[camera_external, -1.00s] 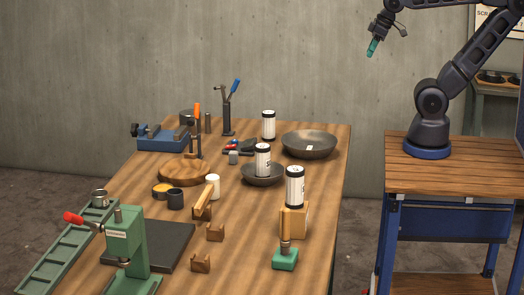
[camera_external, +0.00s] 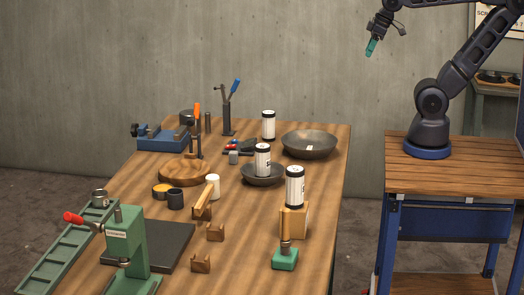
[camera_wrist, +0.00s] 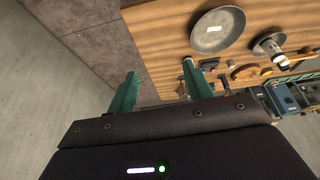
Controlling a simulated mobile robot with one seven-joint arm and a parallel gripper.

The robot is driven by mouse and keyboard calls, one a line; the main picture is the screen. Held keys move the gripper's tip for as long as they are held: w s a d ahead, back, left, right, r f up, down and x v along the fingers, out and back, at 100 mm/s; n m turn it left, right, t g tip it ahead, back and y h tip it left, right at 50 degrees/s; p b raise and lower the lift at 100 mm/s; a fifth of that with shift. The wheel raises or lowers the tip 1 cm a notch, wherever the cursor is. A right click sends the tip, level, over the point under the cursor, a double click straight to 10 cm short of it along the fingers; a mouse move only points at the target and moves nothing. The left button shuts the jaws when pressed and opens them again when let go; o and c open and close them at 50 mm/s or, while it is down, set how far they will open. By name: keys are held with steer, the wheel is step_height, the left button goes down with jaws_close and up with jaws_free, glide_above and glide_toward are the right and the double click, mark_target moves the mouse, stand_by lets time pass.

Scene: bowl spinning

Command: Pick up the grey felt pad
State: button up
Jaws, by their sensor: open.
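I cannot pick out the grey felt pad with certainty. A flat dark grey mat (camera_external: 172,245) lies on the bench beside the green press, and a small grey block (camera_external: 233,157) stands near the back middle; neither is clearly the felt pad. My gripper (camera_external: 371,47) hangs high to the right of the bench, well apart from everything on it. In the wrist view my gripper (camera_wrist: 160,68) shows two teal fingers spread apart with nothing between them.
A large dark bowl (camera_external: 309,145) is at the bench's back right; a smaller bowl (camera_external: 263,175) holds a white canister (camera_external: 263,158). A green press (camera_external: 129,250) stands front left. The front right bench is fairly clear.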

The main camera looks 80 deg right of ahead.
steer(key=w+a+r+n+g, duration=0.1)
steer(key=w+a+r+n, duration=0.1)
steer(key=w, duration=0.5)
steer(key=n+g+h, duration=0.4)
steer(key=n+h, duration=0.1)
steer(key=n, duration=1.1)
glide_above(235, 152)
steer(key=a, duration=0.3)
step_height(235, 152, down, 23)
steer(key=x, duration=0.5)
steer(key=shift+s+a+f, duration=0.1)
steer(key=shift+a+f, duration=0.15)
steer(key=shift+f, duration=0.1)
steer(key=shift+y, duration=0.3)
steer(key=shift+w+x, duration=0.15)
steer(key=shift+x, duration=1.15)
steer(key=shift+w+x, duration=0.15)
steer(key=shift+x, duration=1.1)
steer(key=shift+a, duration=0.1)
steer(key=shift+c, duration=0.4)
